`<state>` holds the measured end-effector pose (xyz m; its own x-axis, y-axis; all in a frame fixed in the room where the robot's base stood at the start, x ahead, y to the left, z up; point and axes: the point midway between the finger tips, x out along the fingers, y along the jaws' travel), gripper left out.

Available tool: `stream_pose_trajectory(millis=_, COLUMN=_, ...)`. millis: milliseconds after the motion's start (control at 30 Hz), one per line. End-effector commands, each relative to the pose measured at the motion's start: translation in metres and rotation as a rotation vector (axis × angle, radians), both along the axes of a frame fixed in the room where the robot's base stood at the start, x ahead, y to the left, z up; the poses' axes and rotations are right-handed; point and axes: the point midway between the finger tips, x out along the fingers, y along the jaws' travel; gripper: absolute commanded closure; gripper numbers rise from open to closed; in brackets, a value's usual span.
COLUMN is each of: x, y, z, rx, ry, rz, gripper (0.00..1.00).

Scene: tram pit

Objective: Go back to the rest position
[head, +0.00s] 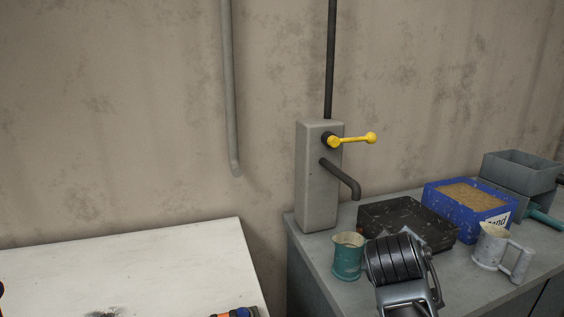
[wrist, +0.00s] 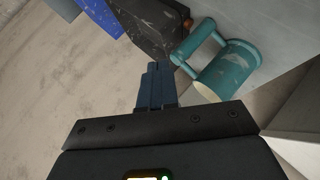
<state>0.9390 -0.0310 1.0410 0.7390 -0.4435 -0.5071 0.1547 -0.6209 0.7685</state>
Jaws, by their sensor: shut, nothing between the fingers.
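My gripper (wrist: 155,72) shows in the wrist view with its fingers together and nothing between them. It is near the teal mug (wrist: 228,70), whose handle is just right of the fingertips; I see no hold on it. In the head view the teal mug (head: 348,257) stands upright on the grey counter (head: 322,250), just left of my dark arm. The fingers cannot be made out in the head view.
A black tray (head: 380,212), a blue sand box (head: 462,222), a speckled white mug (head: 490,248) and a grey bin (head: 520,168) crowd the counter. A grey dispenser (head: 315,200) with a yellow lever (head: 357,139) stands behind. A white table (head: 130,265) lies left, mostly bare.

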Motion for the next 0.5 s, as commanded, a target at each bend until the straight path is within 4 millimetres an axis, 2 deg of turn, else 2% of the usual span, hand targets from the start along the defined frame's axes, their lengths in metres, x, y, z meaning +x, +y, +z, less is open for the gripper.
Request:
stream_pose_trajectory(millis=33, x=-0.015, y=-0.003, z=-0.021, rx=0.005, ry=-0.006, rz=0.015, gripper=1.00)
stream_pose_trajectory(millis=200, x=-0.063, y=-0.008, z=-0.073, rx=0.049, ry=-0.056, rz=0.071, gripper=1.00)
stream_pose_trajectory(millis=367, x=-0.116, y=-0.009, z=-0.111, rx=0.109, ry=-0.102, rz=0.119, gripper=1.00)
stream_pose_trajectory(millis=500, x=-0.167, y=-0.006, z=-0.134, rx=0.178, ry=-0.140, rz=0.155, gripper=1.00)
